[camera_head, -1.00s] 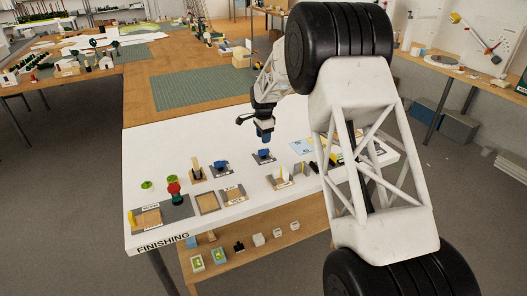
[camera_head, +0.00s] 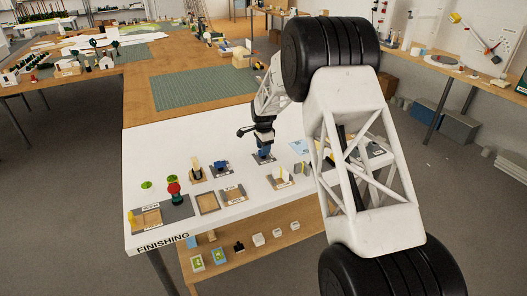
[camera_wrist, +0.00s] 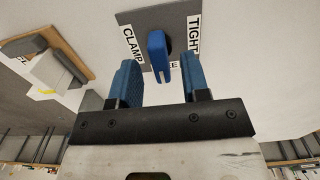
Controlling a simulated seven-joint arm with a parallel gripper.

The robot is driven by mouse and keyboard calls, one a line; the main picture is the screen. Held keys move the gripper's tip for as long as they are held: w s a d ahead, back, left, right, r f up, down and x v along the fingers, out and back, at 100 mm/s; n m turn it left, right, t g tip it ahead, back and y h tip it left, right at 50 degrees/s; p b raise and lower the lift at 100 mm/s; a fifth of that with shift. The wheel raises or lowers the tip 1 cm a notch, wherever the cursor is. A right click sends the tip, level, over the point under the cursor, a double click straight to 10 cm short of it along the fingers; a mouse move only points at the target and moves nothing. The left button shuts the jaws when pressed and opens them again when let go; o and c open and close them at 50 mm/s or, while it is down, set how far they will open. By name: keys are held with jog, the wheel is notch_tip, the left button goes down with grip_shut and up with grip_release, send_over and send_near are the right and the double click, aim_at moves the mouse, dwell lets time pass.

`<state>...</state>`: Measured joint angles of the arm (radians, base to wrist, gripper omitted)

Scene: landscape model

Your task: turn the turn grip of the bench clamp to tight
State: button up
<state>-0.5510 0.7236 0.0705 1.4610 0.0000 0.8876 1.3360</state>
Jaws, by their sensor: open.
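The blue turn grip (camera_wrist: 158,52) of the bench clamp stands on a grey plate (camera_wrist: 142,18) in the wrist view. White labels reading CLAMP and TIGHT lie beside it. A third label, with only "EE" legible, is partly covered by the grip's near end. The grip points toward that label, not toward TIGHT. My gripper (camera_wrist: 160,70) is open, with one blue finger on each side of the grip's near end; I cannot tell whether either touches it. In the head view my gripper (camera_head: 263,148) is low over the clamp and hides most of it.
A similar blue-topped fixture (camera_head: 221,168) stands left of the clamp on the white bench top (camera_head: 150,245). A wooden holder with a white block (camera_wrist: 50,72) is at the left in the wrist view. My arm covers the bench's right part in the head view.

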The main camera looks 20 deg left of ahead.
jog(key=shift+f, duration=0.95)
grip_shut()
